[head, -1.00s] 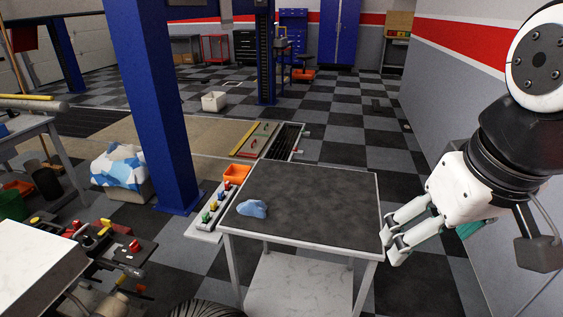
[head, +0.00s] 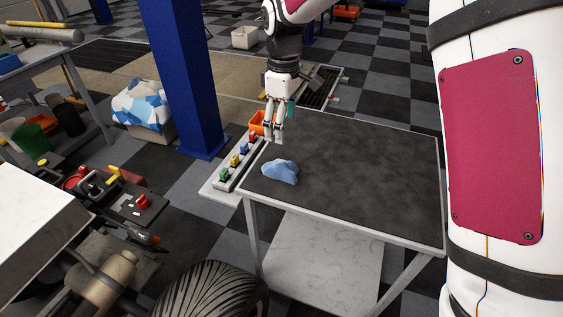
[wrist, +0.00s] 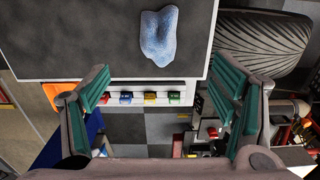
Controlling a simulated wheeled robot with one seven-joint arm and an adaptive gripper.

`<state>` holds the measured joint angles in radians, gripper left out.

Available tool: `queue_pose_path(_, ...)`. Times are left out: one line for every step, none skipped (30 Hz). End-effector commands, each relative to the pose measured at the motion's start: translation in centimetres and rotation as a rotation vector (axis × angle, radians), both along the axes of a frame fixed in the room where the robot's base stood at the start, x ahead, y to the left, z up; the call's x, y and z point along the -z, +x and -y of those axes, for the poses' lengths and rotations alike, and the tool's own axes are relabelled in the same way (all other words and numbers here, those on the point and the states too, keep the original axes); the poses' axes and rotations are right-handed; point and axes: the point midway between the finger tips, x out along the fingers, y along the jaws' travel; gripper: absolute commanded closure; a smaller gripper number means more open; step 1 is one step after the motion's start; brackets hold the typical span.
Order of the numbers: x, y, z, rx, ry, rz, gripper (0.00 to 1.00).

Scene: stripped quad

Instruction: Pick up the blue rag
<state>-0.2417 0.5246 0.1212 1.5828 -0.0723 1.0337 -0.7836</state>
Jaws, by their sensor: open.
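The blue rag (head: 281,171) lies crumpled on the dark table top (head: 350,180), near its left edge. In the wrist view the rag (wrist: 158,36) is at the top middle, beyond my fingertips and apart from them. My gripper (head: 273,138) is above the far left part of the table, behind the rag in the head view, pointing down. In the wrist view my gripper (wrist: 170,85) has its two green-padded fingers wide apart with nothing between them.
An orange bin (head: 257,121) is at the far left corner. A blue column (head: 185,80) stands left of the table. A tyre (head: 210,290) is at the front. The table's right side is clear.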

Motion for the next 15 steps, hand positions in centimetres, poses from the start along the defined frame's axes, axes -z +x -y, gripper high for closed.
queue_pose_path(0.6,0.3,-0.2,-0.010,0.000,-0.003,0.21)
queue_pose_path(0.9,0.3,-0.3,-0.014,0.000,-0.005,0.21)
queue_pose_path(1.3,0.4,-0.4,-0.017,0.000,-0.007,0.21)
queue_pose_path(1.7,0.4,-0.4,-0.018,-0.001,-0.008,0.21)
queue_pose_path(2.2,0.3,-0.4,-0.018,-0.001,-0.008,0.21)
queue_pose_path(2.9,0.3,-0.4,-0.018,-0.002,-0.009,0.21)
queue_pose_path(3.5,0.3,-0.3,-0.018,-0.002,-0.011,0.21)
queue_pose_path(4.0,0.3,-0.3,-0.017,-0.002,-0.009,0.21)
queue_pose_path(4.8,0.3,-0.3,-0.017,-0.002,-0.009,0.21)
queue_pose_path(5.4,0.3,-0.3,-0.017,-0.002,-0.009,0.21)
queue_pose_path(6.0,0.3,-0.3,-0.017,-0.002,-0.009,0.21)
queue_pose_path(6.7,0.3,-0.3,-0.017,-0.002,-0.009,0.21)
queue_pose_path(7.1,0.3,-0.4,-0.017,-0.001,-0.008,0.21)
queue_pose_path(7.6,0.3,-0.4,-0.016,-0.001,-0.008,0.21)
queue_pose_path(8.1,0.3,-0.4,-0.016,-0.001,-0.008,0.21)
